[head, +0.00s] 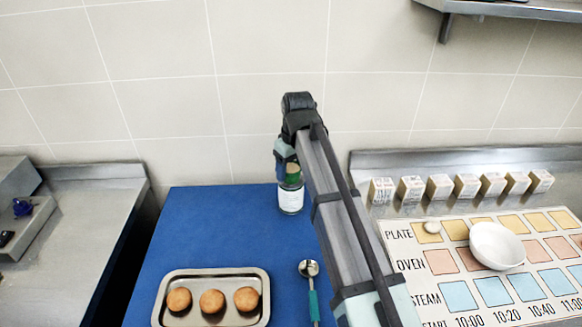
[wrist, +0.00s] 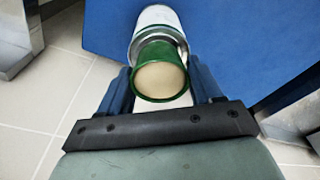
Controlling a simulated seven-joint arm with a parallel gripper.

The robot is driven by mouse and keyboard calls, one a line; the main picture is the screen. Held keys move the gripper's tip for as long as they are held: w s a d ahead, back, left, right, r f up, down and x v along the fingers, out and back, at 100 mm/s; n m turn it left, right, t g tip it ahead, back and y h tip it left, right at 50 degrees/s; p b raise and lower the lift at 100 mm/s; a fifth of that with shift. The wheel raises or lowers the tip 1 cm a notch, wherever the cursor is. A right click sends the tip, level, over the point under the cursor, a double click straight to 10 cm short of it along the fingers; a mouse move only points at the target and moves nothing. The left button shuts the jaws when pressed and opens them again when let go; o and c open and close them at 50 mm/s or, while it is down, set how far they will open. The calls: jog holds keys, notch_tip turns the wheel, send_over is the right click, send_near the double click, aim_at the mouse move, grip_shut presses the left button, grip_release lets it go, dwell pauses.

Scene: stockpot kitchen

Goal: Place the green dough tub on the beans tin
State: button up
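The green dough tub (wrist: 158,75) is upright between the two fingers of my gripper (wrist: 160,68), with its pale dough facing the wrist camera. The fingers appear closed against its sides. In the head view the tub (head: 292,177) shows as a green band just above the beans tin (head: 290,199), partly hidden by my gripper. The tin has a pale label and stands upright on the blue surface; it also shows beyond the tub in the wrist view (wrist: 156,18). The tub is lined up over the tin. I cannot tell whether they touch.
A metal tray (head: 180,273) with three round buns lies front left on the blue surface (head: 215,222). A green-handled ladle (head: 313,291) lies beside it. On the right are a schedule board (head: 440,263), a white bowl (head: 497,246) and a row of small cartons (head: 439,187).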

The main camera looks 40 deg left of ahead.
aim_at(294, 170)
jog(key=o, duration=0.4)
jog(key=shift+r, duration=0.1)
jog(key=r, duration=0.4)
jog(key=d+r, duration=0.1)
jog(key=r, duration=0.7)
jog(key=shift+s+d, duration=0.15)
jog(key=shift+d, duration=0.1)
